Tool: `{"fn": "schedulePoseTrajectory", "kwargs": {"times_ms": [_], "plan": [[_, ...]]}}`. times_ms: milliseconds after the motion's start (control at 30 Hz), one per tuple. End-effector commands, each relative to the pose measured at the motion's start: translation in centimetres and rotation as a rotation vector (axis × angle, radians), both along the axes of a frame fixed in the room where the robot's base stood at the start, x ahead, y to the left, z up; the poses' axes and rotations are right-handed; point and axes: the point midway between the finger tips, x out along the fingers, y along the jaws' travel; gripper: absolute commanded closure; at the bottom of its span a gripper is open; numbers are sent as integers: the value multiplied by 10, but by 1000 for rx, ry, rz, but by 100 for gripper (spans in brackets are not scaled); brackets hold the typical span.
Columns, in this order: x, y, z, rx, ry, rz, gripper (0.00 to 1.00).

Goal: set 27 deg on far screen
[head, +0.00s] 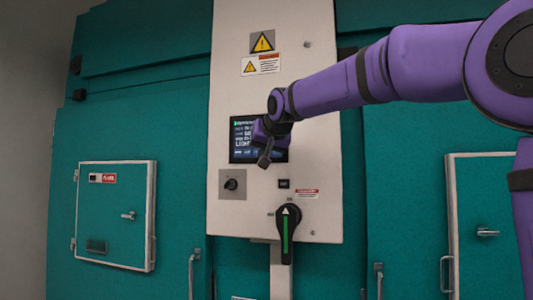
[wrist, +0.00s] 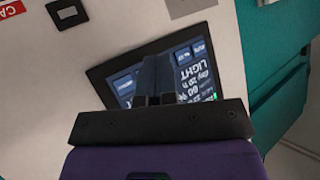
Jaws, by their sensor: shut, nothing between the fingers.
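A dark touch screen (head: 238,140) is set in the pale control panel, and my arm covers part of it. In the wrist view the screen (wrist: 185,75) appears upside down and tilted, with the word LIGHT, several lines of text and blue buttons. My gripper (head: 265,160) is at the end of the purple arm, in front of the screen's lower right part. In the wrist view my gripper's shut fingers (wrist: 155,85) point at the screen and hide its middle. I cannot tell whether the fingertips touch the glass. No temperature value is clearly readable.
The pale panel (head: 225,100) stands between teal chamber walls. Below the screen are a small black knob (head: 231,184) and a large black rotary handle (head: 288,230) with a green stripe. Chamber doors with handles stand at left (head: 115,200) and right (head: 487,200).

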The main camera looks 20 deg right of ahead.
Motion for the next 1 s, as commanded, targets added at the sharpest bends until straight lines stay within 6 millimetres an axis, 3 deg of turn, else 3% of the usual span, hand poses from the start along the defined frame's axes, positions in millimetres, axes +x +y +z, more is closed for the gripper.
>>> {"fn": "schedulePoseTrajectory", "kwargs": {"times_ms": [233,1000], "plan": [[11,-8,0,0,0,0,100],[11,-8,0,0,0,0,100]]}}
